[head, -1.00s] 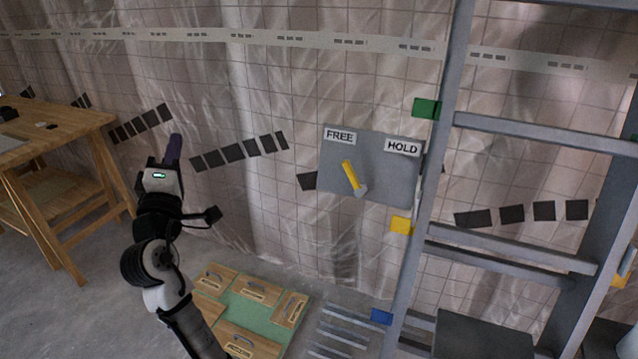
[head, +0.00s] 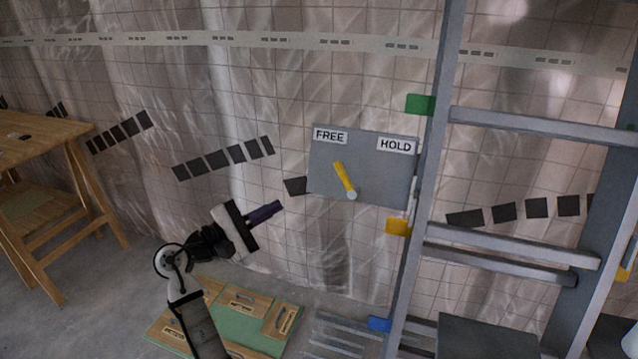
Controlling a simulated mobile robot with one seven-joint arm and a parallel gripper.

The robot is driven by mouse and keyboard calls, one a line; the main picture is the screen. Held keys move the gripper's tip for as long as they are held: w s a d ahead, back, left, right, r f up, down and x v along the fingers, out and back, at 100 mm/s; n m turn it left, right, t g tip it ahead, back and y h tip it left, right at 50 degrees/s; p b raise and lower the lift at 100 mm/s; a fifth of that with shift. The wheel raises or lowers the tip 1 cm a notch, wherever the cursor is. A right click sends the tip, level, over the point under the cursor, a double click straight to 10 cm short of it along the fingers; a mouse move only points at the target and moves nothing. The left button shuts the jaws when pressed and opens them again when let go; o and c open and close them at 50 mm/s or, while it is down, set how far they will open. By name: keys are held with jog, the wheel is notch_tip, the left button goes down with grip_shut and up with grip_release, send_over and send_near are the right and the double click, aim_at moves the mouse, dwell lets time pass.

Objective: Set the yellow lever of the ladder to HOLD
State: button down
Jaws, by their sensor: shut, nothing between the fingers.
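The yellow lever (head: 343,177) sits on a grey plate (head: 382,177) beside the ladder's left rail. It tilts up and to the left from its round pivot, toward the FREE label (head: 330,136). The HOLD label (head: 396,146) is at the plate's upper right. The ladder (head: 432,180) stands at the right with grey rails and rungs. My gripper (head: 279,206) is left of and lower than the lever, apart from it. Its dark purple fingers are shut, empty, and point right toward the plate.
A wooden workbench (head: 50,132) stands at the far left. Wooden panels with handles (head: 280,318) lie on a green base on the floor below my arm. Coloured tabs, such as the yellow one (head: 398,227), mark the ladder rail. The space between my gripper and the plate looks clear.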

aim_at(346, 180)
jog(key=p+x, duration=0.2)
jog(key=x, duration=0.8)
jog(key=shift+r, duration=0.1)
jog(key=shift+s+d+r+p, duration=0.1)
jog(key=shift+d+r+p, duration=0.3)
jog(key=shift+d, duration=0.1)
jog(key=shift+d+r+p, duration=0.25)
jog(key=shift+d+p, duration=0.1)
jog(key=shift+d, duration=0.15)
jog(key=shift+d+r, duration=0.35)
jog(key=shift+d, duration=0.3)
